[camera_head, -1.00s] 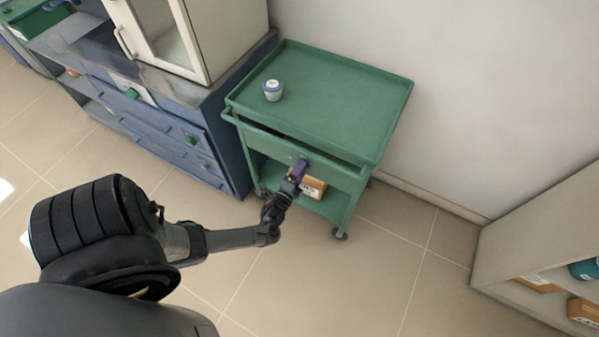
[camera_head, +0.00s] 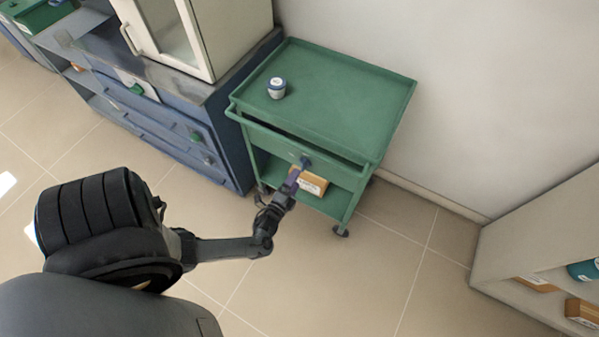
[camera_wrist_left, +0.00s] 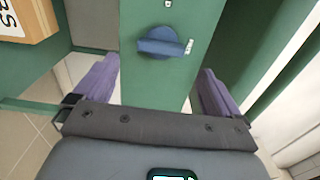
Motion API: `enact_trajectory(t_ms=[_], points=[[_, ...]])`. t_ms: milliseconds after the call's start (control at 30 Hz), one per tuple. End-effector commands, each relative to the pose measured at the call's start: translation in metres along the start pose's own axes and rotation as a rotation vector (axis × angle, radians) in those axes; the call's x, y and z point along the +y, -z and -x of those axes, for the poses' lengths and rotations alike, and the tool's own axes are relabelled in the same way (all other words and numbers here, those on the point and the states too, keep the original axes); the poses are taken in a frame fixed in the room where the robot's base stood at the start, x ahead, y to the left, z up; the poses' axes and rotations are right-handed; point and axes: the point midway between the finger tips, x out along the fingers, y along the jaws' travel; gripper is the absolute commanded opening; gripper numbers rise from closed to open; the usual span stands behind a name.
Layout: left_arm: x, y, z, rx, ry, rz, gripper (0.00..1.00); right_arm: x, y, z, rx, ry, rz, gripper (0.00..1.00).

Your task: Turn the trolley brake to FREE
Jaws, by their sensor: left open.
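The green trolley (camera_head: 340,105) stands against the wall, right of the blue bench. Its brake knob (camera_head: 306,161) is a dark blue disc with a raised bar on the front panel. In the left wrist view the knob (camera_wrist_left: 158,42) has its bar lying roughly level, its right end by a small white label; another label is above. Their lettering is too small to read. My left gripper (camera_head: 293,179) is open, just in front of the knob and apart from it. In the wrist view its purple fingers (camera_wrist_left: 160,72) are spread either side of the panel, with nothing between the tips. My right gripper is not in view.
A small white tub with a blue lid (camera_head: 277,88) stands on the trolley top. A cardboard box (camera_head: 312,183) sits on its lower shelf. The blue bench (camera_head: 225,130) is close on the left; a pale shelf unit (camera_head: 535,235) is at right. The floor between is clear.

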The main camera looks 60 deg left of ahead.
Motion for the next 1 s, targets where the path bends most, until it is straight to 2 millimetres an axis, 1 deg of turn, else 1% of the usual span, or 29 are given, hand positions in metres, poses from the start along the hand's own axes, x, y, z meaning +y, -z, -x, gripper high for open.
enact_trajectory(t_ms=[33,100,200,333,500,1000], points=[[-0.001,0.0,0.01,0.0,-0.002,0.001,0.98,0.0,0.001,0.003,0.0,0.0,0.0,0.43],[-0.001,0.0,0.021,0.0,-0.001,0.0,0.98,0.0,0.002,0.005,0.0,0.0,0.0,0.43],[0.0,0.0,0.033,0.0,-0.002,0.0,0.98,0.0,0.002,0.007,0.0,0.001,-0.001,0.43],[-0.001,0.0,0.043,0.0,0.001,0.0,0.98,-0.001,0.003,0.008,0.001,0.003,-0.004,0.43],[0.0,0.0,0.048,0.0,0.001,0.0,0.98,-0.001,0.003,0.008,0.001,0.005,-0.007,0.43],[0.0,0.0,0.047,0.0,0.001,-0.001,0.98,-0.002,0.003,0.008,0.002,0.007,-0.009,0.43]])
